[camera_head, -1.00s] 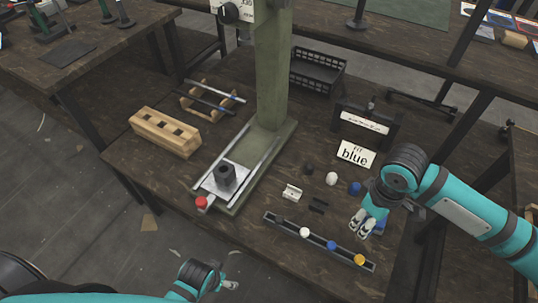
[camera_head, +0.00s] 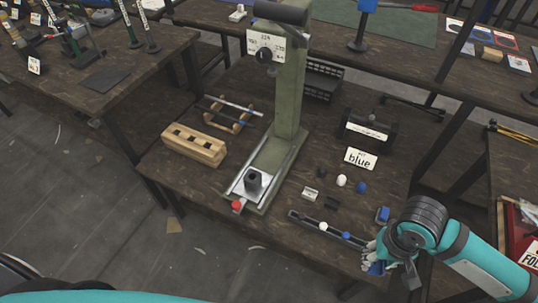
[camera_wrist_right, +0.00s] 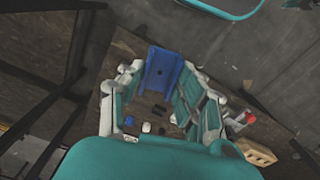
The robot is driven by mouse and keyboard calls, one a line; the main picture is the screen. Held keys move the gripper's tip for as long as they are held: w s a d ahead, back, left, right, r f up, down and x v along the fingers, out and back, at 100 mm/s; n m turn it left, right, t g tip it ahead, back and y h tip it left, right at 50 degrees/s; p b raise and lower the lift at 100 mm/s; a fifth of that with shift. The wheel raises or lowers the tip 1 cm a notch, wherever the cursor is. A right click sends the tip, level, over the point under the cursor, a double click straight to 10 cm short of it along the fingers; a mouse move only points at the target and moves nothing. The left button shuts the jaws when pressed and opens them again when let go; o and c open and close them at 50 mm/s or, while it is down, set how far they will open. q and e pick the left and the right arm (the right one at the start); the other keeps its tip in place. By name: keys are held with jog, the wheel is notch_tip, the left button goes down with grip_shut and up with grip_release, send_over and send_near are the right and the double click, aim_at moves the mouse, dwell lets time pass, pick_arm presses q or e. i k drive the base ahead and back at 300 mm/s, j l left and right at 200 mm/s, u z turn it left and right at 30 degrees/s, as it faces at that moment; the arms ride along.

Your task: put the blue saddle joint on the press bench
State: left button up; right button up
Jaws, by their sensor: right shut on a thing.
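In the head view my right gripper (camera_head: 375,262) is at the bench's front right edge, with a bit of blue at its fingers. In the right wrist view the right gripper (camera_wrist_right: 160,84) is shut on the blue saddle joint (camera_wrist_right: 160,68), a blue channel-shaped piece between the fingers. The joint is held off the bench, mostly hidden in the head view. The press bench (camera_head: 215,185) is a dark wooden table under the green press. My left gripper is not in view.
The press (camera_head: 290,90) stands mid-bench. A rail (camera_head: 305,218) carrying balls lies in front. Bare bench shows at front left.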

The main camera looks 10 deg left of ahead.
aim_at(183, 174)
jog(key=i+j+z, duration=0.1)
jog(key=j+z, duration=0.15)
jog(key=j, duration=1.7)
jog(key=j+z, duration=0.3)
jog(key=j, duration=1.65)
